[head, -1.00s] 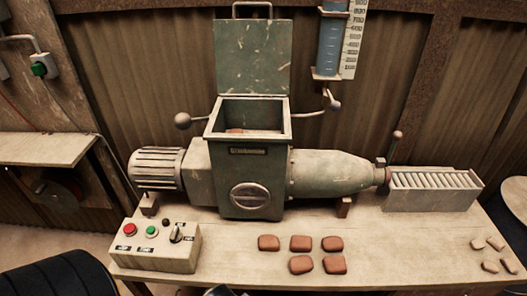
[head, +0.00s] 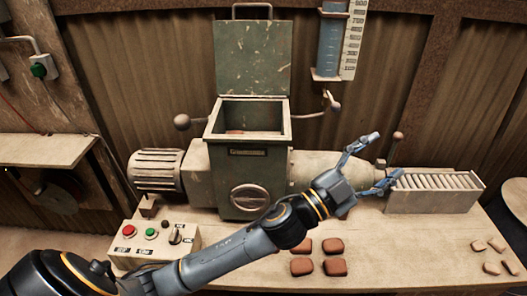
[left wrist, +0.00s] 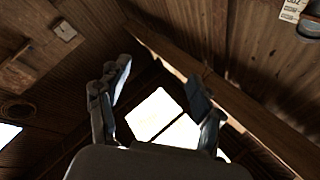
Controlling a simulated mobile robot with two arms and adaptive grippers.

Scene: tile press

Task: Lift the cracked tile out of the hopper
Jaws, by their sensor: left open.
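The green hopper (head: 248,165) stands in the middle of the press with its lid (head: 251,58) raised. A bit of a reddish tile (head: 236,132) shows low inside the hopper mouth; most of it is hidden by the front wall, and I cannot see a crack. My left gripper (head: 385,160) is open and empty. It is to the right of the hopper, over the right end of the press barrel. In the left wrist view the open fingers (left wrist: 158,100) have nothing between them, with wooden walls and a bright window beyond. My right gripper is not in view.
Several reddish tiles (head: 334,267) lie on the bench front, partly behind my left arm. A control box (head: 155,243) stands at left, a roller rack (head: 434,192) at right. Pale fragments (head: 490,267) lie at far right. Ball-ended levers (head: 182,122) flank the hopper.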

